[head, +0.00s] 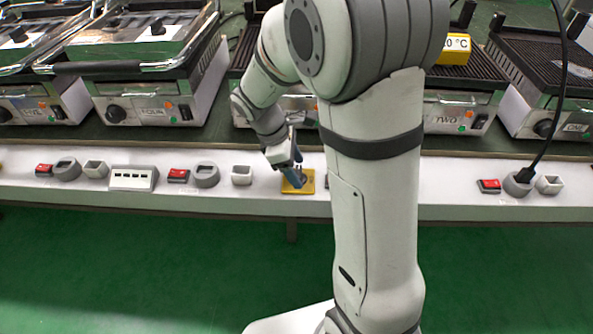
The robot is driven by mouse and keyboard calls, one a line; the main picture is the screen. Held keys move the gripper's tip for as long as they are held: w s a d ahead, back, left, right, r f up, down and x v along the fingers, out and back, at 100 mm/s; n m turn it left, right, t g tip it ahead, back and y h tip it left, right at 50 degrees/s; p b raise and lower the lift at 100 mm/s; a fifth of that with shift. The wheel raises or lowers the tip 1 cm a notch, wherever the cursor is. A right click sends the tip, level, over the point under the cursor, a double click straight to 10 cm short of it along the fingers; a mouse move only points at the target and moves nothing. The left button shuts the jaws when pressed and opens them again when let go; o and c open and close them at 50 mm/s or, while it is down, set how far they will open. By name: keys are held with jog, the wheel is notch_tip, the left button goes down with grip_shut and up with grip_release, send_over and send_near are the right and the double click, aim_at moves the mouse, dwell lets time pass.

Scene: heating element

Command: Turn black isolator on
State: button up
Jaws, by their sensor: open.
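A yellow plate (307,186) lies on the white ledge near the middle of the head view. A dark part shows on it, close under my gripper; I cannot tell how much is a black isolator knob and how much is gripper finger. My gripper (293,176) points down at the plate and is open. Whether it touches the knob cannot be seen. The knob's position is too small and covered to read.
Red switches (178,175), round grey sockets (205,175) and a grey strip (134,178) line the white ledge (450,197). A black plug with a cable (523,176) stands in a right-hand socket. Several grills (140,55) stand behind. My arm hides the middle.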

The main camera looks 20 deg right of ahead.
jog(key=shift+d+f, duration=0.1)
jog(key=shift+f, duration=0.15)
jog(key=c, duration=1)
